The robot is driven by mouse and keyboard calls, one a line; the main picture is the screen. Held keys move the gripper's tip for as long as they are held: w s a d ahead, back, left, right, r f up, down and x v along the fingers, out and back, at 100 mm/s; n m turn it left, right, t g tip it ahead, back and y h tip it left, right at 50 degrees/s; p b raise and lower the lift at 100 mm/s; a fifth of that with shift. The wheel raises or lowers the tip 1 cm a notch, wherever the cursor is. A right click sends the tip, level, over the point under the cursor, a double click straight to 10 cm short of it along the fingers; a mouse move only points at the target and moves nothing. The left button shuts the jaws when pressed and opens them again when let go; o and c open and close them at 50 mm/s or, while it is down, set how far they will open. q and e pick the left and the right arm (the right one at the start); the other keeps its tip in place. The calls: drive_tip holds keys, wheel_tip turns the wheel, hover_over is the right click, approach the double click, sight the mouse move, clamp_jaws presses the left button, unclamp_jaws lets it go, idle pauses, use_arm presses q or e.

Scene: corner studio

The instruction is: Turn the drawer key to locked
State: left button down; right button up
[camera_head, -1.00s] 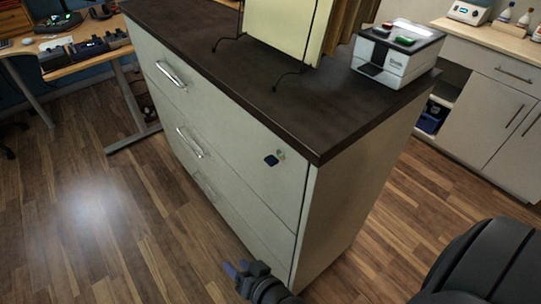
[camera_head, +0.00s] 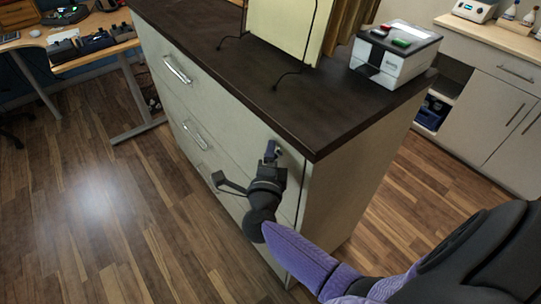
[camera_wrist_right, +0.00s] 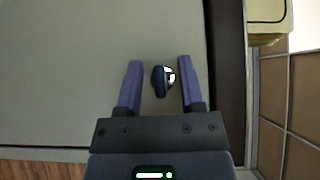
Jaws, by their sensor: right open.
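The drawer key has a dark blue head (camera_wrist_right: 158,82) and sits in a shiny round lock (camera_wrist_right: 171,75) on the pale drawer front (camera_wrist_right: 60,70). My right gripper (camera_wrist_right: 160,62) is open in the right wrist view, with one purple finger on each side of the key and a gap to both. In the head view my right gripper (camera_head: 271,149) is at the upper right corner of the top drawer and hides the key. My left gripper is not in view.
The cabinet's dark top (camera_head: 240,75) overhangs just above the gripper. A white device (camera_head: 393,55) with red and green parts stands on it. Drawer handles (camera_head: 178,69) stick out to the left. The wooden floor (camera_head: 130,220) is clear.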

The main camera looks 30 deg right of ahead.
clamp_jaws()
idle(0.3)
